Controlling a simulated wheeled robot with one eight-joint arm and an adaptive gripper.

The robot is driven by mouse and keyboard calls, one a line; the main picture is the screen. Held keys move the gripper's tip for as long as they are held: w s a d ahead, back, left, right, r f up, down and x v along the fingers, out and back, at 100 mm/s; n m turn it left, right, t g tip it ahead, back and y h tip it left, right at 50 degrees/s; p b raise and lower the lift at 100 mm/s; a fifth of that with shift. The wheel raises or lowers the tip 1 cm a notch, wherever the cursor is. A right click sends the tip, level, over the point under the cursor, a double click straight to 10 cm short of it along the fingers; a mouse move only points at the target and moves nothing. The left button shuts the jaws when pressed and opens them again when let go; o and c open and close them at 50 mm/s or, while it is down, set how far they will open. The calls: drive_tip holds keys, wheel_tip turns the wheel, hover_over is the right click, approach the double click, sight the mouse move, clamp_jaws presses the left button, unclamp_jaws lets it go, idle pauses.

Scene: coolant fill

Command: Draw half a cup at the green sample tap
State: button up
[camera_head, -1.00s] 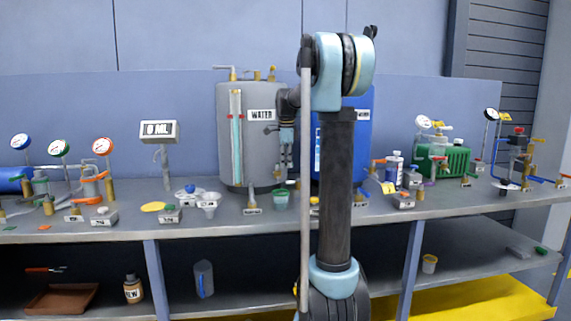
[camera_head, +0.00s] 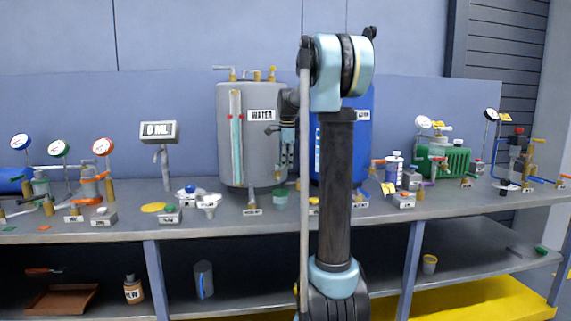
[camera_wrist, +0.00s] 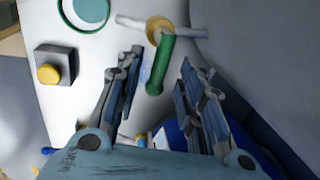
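A green lever handle (camera_wrist: 159,66) on a brass valve shows in the wrist view and seems to be the green tap. A green-rimmed cup (camera_head: 280,198) stands on the bench in front of the grey WATER tank (camera_head: 262,150); a green ring in the wrist view (camera_wrist: 85,10) seems to be its rim. My gripper (camera_wrist: 161,60) is open, its two fingers on either side of the lever in the picture. I cannot tell whether they touch it. In the head view my gripper (camera_head: 288,152) is small, in front of the WATER tank's right side.
A grey box with a yellow button (camera_wrist: 50,72) lies left of the fingers in the wrist view. A blue tank (camera_head: 360,150) stands behind my arm. A display reading 0 ML (camera_head: 158,132) and a white funnel (camera_head: 208,203) stand to the left on the crowded bench (camera_head: 120,229).

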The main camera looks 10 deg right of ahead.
wheel_tip(320, 180, up, 12)
drive_tip(key=s, duration=0.2)
drive_tip(key=shift+f, duration=0.2)
drive_tip(key=shift+s, duration=0.15)
drive_tip(key=s+f+n, duration=0.5)
drive_tip(key=s+f, duration=0.2)
drive_tip(key=s, duration=0.5)
drive_tip(key=s+f+n, duration=0.4)
drive_tip(key=s+f, duration=0.3)
drive_tip(key=s, duration=0.5)
drive_tip(key=s+f+n, duration=0.9)
drive_tip(key=s+f, duration=0.9)
drive_tip(key=f, duration=0.3)
drive_tip(key=shift+d+f, duration=0.3)
drive_tip(key=shift+f, duration=0.1)
drive_tip(key=shift+w, duration=0.1)
